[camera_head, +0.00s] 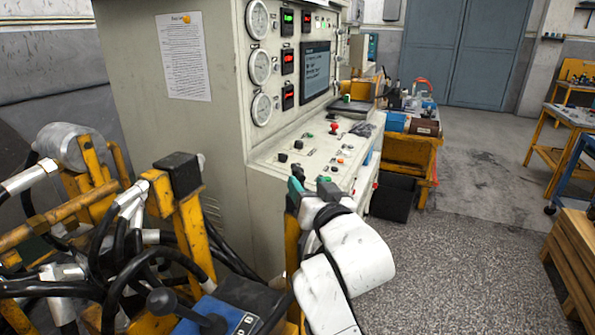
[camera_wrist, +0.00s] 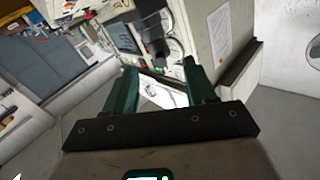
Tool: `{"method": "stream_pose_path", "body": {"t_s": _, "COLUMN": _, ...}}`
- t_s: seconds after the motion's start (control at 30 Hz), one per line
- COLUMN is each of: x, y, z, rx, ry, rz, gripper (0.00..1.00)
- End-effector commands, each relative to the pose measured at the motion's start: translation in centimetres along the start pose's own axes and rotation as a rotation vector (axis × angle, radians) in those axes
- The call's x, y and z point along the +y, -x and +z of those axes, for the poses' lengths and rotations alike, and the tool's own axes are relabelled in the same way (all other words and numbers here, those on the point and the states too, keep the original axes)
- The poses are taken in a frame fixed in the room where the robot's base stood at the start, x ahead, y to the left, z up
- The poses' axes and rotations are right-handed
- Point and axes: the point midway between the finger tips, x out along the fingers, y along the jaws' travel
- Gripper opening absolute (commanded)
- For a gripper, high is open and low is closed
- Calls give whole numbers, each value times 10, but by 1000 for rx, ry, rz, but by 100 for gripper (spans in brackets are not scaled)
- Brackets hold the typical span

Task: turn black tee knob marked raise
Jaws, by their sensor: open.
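My gripper (camera_head: 310,186) is in front of the near edge of the sloped control panel (camera_head: 262,158), with its green fingers apart and nothing between them in the head view. Small black knobs (camera_head: 298,144) and (camera_head: 282,157) stand on the panel beyond the fingertips. The labels are too small to read, so I cannot tell which knob is marked raise. The wrist view shows the open gripper (camera_wrist: 160,67) with a dark blocky part (camera_wrist: 152,32) beyond and between its fingertips. I cannot tell whether that part is the tee knob.
The cabinet has gauges (camera_head: 259,68), red and green displays and a screen (camera_head: 315,70) above the panel. A red knob (camera_head: 334,128) stands farther along. Yellow frames with black hoses and a blue lever box (camera_head: 215,318) crowd the left. The floor (camera_head: 460,240) at right is open.

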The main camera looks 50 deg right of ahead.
Motion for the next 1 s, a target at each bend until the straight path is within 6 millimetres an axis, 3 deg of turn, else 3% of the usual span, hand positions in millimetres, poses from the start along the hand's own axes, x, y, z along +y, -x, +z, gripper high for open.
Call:
{"method": "stream_pose_path", "body": {"t_s": 0.1, "x": 0, "y": -23, "z": -1, "rx": -1, "ry": 2, "rz": 1, "gripper": 56}}
{"method": "stream_pose_path", "body": {"t_s": 0.3, "x": 0, "y": -51, "z": 0, "rx": -1, "ry": 1, "rz": 0, "gripper": 56}}
{"method": "stream_pose_path", "body": {"t_s": 0.5, "x": 0, "y": -62, "z": 0, "rx": -2, "ry": 0, "rz": -1, "gripper": 56}}
{"method": "stream_pose_path", "body": {"t_s": 0.77, "x": 0, "y": -63, "z": 1, "rx": -2, "ry": 0, "rz": -1, "gripper": 56}}
{"method": "stream_pose_path", "body": {"t_s": 1.0, "x": 0, "y": -62, "z": 1, "rx": -2, "ry": 1, "rz": 0, "gripper": 34}}
